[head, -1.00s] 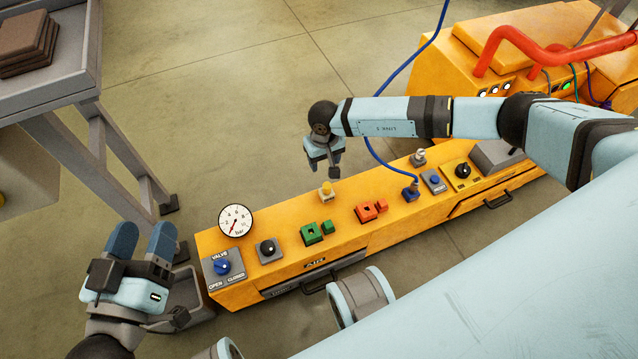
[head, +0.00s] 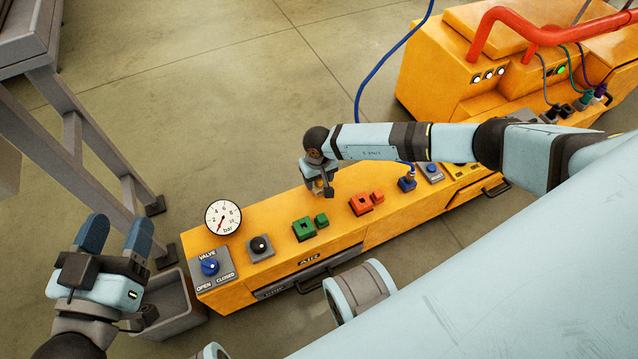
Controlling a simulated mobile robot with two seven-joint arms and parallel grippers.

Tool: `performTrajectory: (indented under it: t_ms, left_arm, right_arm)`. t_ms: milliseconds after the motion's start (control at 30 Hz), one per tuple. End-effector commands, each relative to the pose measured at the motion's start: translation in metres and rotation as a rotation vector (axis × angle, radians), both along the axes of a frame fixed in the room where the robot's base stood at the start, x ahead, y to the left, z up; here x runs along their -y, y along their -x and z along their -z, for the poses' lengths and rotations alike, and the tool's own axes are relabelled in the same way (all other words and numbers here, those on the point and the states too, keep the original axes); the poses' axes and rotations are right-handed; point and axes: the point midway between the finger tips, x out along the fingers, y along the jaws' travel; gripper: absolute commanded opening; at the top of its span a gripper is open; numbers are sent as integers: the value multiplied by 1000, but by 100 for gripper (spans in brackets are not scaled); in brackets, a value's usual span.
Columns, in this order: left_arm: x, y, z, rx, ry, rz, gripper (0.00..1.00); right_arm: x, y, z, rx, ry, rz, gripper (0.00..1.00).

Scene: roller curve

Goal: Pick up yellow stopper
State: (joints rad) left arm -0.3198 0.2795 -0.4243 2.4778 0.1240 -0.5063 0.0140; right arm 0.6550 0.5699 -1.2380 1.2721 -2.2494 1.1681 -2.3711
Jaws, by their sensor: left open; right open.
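The yellow stopper (head: 318,186) stands at the back edge of the yellow panel (head: 336,229), left of the red blocks. It is mostly hidden by my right gripper (head: 321,190), which reaches down over it with its fingers open around or just beside it. I cannot tell whether the fingers touch it. My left gripper (head: 116,228) is open and empty at the lower left, apart from the panel.
A pressure gauge (head: 223,217), black knob (head: 260,246), blue valve knob (head: 210,265), green blocks (head: 304,228), red blocks (head: 361,204) and blue plug (head: 407,184) line the panel. A grey bin (head: 174,305) stands at its left. A yellow machine (head: 475,70) stands behind.

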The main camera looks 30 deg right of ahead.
Motion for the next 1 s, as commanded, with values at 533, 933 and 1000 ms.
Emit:
performTrajectory:
  t_ms: [533,933,1000]
  left_arm:
    - [0,1,-1,4,-5,3,58]
    - [1,2,-6,-21,14,5,58]
    - [2,2,-10,-36,31,6,58]
  right_arm:
    - [0,0,0,1,0,1,3]
    - [0,-1,-19,3,0,0,3]
    - [1,-1,-30,3,0,0,3]
